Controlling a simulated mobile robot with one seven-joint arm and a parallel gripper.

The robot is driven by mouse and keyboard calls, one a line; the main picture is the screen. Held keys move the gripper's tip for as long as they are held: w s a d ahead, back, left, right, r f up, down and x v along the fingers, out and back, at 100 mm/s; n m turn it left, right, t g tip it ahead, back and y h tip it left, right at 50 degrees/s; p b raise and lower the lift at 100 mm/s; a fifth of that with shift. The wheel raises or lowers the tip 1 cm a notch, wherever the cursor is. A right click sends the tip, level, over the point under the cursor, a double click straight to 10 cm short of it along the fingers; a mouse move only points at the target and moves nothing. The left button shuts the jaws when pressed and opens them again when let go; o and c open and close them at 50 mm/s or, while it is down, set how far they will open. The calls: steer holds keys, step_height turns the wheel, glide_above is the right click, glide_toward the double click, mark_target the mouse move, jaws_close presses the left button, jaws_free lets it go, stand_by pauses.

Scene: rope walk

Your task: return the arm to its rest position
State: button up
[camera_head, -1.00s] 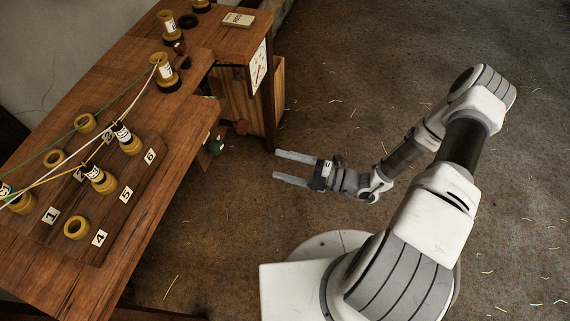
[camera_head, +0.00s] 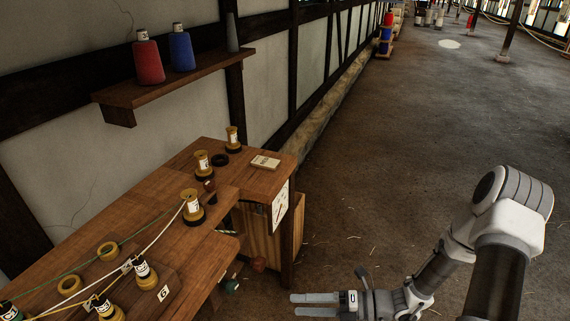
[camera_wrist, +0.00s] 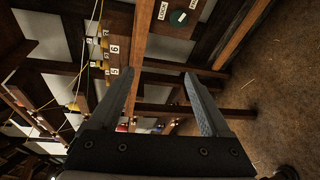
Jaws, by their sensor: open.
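My gripper (camera_head: 316,305) is at the lower middle of the head view, to the right of the wooden bench (camera_head: 238,178). Its two grey fingers are apart, with nothing between them. My arm bends from the lower right of the head view, and its lower links are cut off by the frame. In the wrist view the two fingers of my gripper (camera_wrist: 152,90) stand open and empty, with the bench's side and underside beyond them. The gripper is clear of the bench.
The bench carries several yellow bobbins, such as one by the near edge (camera_head: 193,207), with white, green and yellow strands running left. A small book (camera_head: 265,162) lies at its far end. A shelf (camera_head: 180,82) holds red and blue spools. The floor (camera_head: 400,150) to the right is open.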

steer(key=s+d+r+n+t+h+p, duration=0.1)
steer(key=s+d+r+n+h, duration=0.2)
steer(key=r+n, duration=0.8)
steer(key=s+d+r+n+t+h+p, duration=0.1)
steer(key=s+d+r+n+h+p, duration=0.1)
steer(key=r+n+h, duration=0.5)
steer(key=s+d+r+n+t+h+p, duration=0.1)
steer(key=s+d+r+n+h, duration=0.3)
steer(key=r+n, duration=1.3)
steer(key=shift+s+r+n+t+h, duration=0.2)
steer(key=shift+s+n+t+h, duration=0.15)
steer(key=shift+s+h, duration=0.7)
steer(key=shift+d, duration=0.1)
